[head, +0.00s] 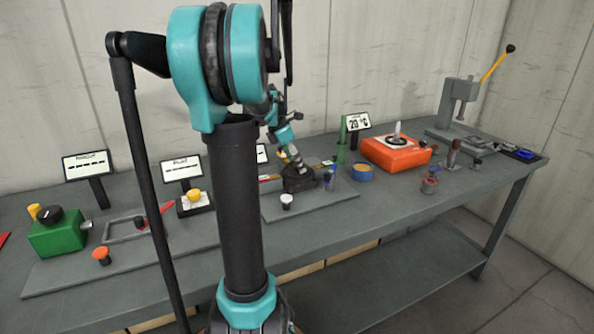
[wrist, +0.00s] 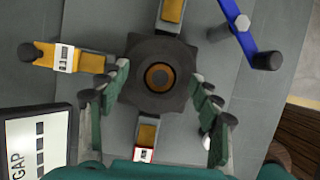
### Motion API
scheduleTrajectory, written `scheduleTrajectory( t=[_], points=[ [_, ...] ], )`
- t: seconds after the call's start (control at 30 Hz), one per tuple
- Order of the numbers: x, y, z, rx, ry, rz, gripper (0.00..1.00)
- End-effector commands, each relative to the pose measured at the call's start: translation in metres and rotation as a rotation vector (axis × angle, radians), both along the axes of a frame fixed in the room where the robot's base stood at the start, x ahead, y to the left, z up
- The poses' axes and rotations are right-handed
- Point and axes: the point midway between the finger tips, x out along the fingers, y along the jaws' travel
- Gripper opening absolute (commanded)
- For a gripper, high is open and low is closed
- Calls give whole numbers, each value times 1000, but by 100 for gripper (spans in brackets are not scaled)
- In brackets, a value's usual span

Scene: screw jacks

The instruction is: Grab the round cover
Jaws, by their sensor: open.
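In the wrist view, a dark, lobed round piece (wrist: 137,58) with an orange-brown centre lies under the camera, and it looks like the round cover. My gripper (wrist: 160,82) is open, with one green finger to its left and one to its right. No grip on it shows, and I cannot tell whether the fingertips touch it. In the head view, my gripper (head: 296,162) is small and points down at a dark block (head: 299,183) on the bench. My arm hides part of the bench there.
Around the dark piece are yellow-orange tabs (wrist: 85,60) and a blue lever (wrist: 237,16) with a dark knob. A GAP display (wrist: 38,145) stands close at lower left. In the head view, an orange box (head: 396,155) and a white-topped knob (head: 287,201) are nearby.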

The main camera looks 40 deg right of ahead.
Motion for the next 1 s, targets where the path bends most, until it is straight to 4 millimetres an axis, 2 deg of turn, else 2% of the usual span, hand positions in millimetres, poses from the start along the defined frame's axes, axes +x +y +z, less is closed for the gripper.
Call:
scheduleTrajectory(
  t=[0.2,0.7,1.0],
  points=[
    [0,0,-1,0,0,0,63],
    [0,0,0,0,0,0,1],
    [0,0,1,0,0,0,0]
  ],
)
